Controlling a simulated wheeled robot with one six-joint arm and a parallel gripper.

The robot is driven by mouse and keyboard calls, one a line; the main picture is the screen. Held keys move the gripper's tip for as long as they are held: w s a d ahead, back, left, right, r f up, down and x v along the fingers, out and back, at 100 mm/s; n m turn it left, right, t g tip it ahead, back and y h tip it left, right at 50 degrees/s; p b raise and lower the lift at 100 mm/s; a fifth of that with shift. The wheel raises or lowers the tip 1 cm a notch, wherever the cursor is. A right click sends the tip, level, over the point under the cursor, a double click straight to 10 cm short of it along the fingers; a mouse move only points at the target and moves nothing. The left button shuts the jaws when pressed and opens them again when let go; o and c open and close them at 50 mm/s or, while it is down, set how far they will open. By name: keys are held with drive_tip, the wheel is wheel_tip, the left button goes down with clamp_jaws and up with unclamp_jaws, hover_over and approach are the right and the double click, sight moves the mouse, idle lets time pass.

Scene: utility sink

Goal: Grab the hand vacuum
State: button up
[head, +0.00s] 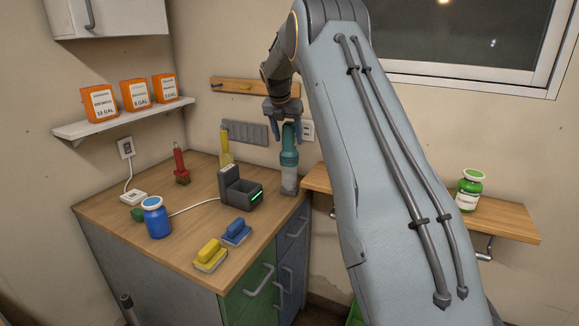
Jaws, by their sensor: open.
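The hand vacuum (289,158) appears to be the upright teal and grey device near the back right of the wooden counter. My gripper (287,130) points down at its top. The fingers are open, with the teal upper part showing between them. I cannot tell whether they touch it. A dark charging dock (240,190) with a green light stands in front and to the left of the vacuum, with a white cable running from it.
A red upright item (180,166) and a yellow one (225,146) stand at the back. A blue jar (156,218) and yellow (210,255) and blue (236,231) brushes are in front.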

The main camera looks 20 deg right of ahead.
sight(289, 142)
drive_tip(key=shift+p+x, duration=0.55)
drive_tip(key=shift+x, duration=1.15)
drive_tip(key=shift+r, duration=0.1)
clamp_jaws()
drive_tip(key=shift+r, duration=0.1)
